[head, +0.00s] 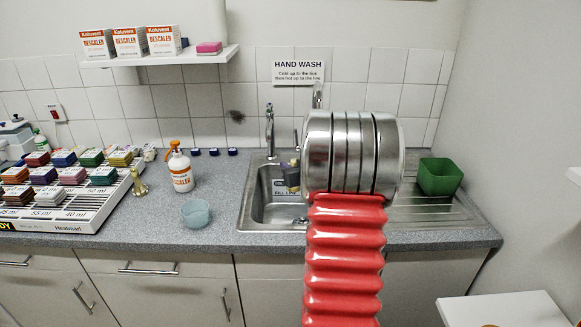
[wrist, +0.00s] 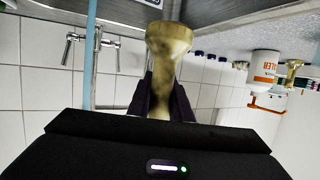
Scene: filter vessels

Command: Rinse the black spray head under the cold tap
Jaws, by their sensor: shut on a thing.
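My gripper (wrist: 165,100) is shut on a brass-coloured spray head (wrist: 170,40) with a round, flared end; it looks brass, not black. The tap (head: 270,128) stands behind the sink. In the wrist view, a pale blue vertical strip (wrist: 91,50), which looks like running water, is left of the held piece and apart from it in the picture. I cannot make out a black spray head.
A second brass piece (head: 139,183) stands on the counter by the sample rack (head: 85,218). A white bottle with an orange spray top (head: 181,171) and a blue cup (head: 195,214) stand left of the sink. A green tub (head: 440,177) is on the drainer.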

